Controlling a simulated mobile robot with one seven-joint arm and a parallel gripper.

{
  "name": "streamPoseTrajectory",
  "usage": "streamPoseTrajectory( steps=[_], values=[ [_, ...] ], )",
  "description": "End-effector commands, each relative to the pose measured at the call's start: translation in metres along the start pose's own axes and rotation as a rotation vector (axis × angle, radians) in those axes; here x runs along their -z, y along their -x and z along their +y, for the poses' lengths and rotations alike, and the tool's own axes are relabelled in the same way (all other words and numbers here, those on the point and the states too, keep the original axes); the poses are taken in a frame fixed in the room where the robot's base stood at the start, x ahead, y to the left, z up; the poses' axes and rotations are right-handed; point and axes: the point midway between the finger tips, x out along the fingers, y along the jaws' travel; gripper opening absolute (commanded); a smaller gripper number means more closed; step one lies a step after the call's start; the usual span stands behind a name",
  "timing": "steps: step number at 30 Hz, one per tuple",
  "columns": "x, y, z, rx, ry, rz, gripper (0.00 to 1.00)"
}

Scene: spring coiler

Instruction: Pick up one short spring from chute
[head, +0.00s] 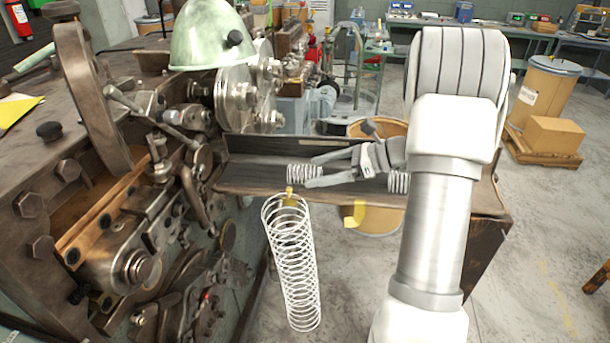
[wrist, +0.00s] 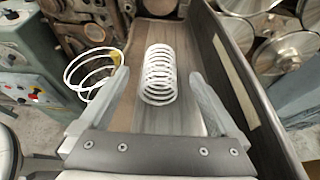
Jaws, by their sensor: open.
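A short white spring (head: 303,173) lies in the dark chute (head: 243,178) at its left part; another short spring (head: 398,183) lies further right, partly behind my arm. My gripper (head: 311,171) is open over the chute, its fingertips at the right end of the left spring. In the wrist view, a short spring (wrist: 159,76) lies along the chute floor (wrist: 165,32) between the two open fingers (wrist: 158,74), with a visible gap on each side. I cannot tell how deep the fingers reach beside it.
A long white spring (head: 292,262) hangs in front of the chute; its coils show beside the left finger in the wrist view (wrist: 92,76). The coiling machine (head: 120,200) stands at left. A round drum (head: 378,128) is behind the chute.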

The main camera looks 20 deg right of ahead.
Motion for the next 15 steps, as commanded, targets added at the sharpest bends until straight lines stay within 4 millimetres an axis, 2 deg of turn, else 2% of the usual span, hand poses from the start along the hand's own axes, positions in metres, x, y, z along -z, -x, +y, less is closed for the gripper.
streamPoseTrajectory(
  steps=[1,6,15],
  values=[
    [0.000,-0.010,0.001,-0.005,-0.001,0.000,0.97],
    [0.000,-0.033,0.001,-0.002,-0.001,0.000,0.97],
    [0.000,-0.039,0.000,-0.001,0.000,0.000,0.97]
  ],
)
